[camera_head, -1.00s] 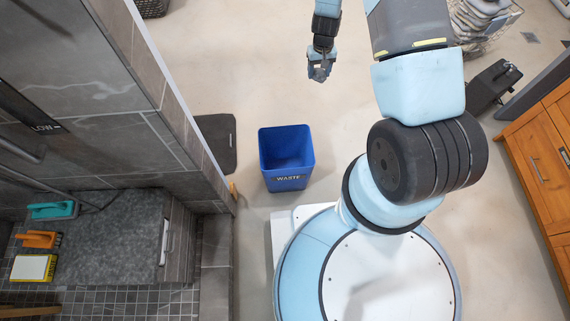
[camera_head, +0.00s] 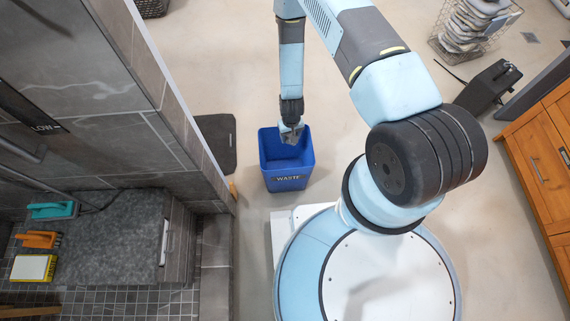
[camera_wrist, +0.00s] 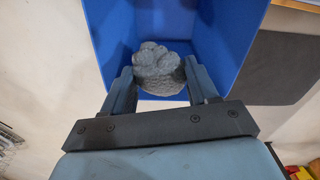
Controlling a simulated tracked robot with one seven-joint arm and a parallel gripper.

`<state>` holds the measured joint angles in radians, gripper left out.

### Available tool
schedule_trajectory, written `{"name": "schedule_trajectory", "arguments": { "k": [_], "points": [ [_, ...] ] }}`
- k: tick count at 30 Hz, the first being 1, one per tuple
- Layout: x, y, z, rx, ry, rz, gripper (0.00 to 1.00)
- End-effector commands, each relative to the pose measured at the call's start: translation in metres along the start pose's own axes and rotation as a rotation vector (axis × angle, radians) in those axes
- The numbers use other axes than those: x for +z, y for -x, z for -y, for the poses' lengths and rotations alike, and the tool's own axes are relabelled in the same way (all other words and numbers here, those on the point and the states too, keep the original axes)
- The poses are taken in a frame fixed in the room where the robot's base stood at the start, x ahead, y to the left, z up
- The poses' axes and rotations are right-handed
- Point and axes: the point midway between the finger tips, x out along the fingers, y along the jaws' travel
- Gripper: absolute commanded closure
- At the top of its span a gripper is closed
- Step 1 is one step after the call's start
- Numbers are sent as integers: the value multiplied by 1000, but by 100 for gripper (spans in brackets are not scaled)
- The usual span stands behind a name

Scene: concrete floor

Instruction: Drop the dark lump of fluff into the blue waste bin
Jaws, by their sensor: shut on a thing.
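The blue waste bin (camera_head: 287,183) stands on the floor, upright, with its mouth facing up and a WASTE label on its front. My gripper (camera_head: 291,137) hangs over the bin's mouth in the head view. In the wrist view my gripper (camera_wrist: 160,82) is shut on the dark grey lump of fluff (camera_wrist: 158,68), which sits between the two fingertips. The blue bin (camera_wrist: 235,45) shows behind and around the lump there, with its inside walls in view. The head view does not show the lump clearly.
A tiled wall and a grey counter (camera_head: 95,240) with brushes stand to the left. A dark mat (camera_head: 216,143) lies beside the bin. A wire basket (camera_head: 470,30), a black case (camera_head: 490,82) and a wooden cabinet (camera_head: 540,150) are on the right. Open floor lies around the bin.

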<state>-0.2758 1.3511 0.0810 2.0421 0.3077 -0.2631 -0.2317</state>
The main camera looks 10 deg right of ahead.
Motion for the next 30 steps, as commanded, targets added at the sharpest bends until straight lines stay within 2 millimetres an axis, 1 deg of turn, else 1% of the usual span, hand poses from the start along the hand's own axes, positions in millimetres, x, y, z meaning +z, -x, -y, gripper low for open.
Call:
{"name": "schedule_trajectory", "arguments": {
  "k": [9, 15, 19, 27, 28, 30],
  "points": [
    [0, -33, 0, 0, -1, 2, 69],
    [0, -47, 0, 0, 0, 1, 69],
    [0, -51, 0, 0, 1, 0, 69],
    [0, -51, 0, 0, 1, 0, 69],
    [0, -51, 0, 0, 1, 1, 40],
    [0, -51, 0, 0, 1, 1, 33]
  ]
}}
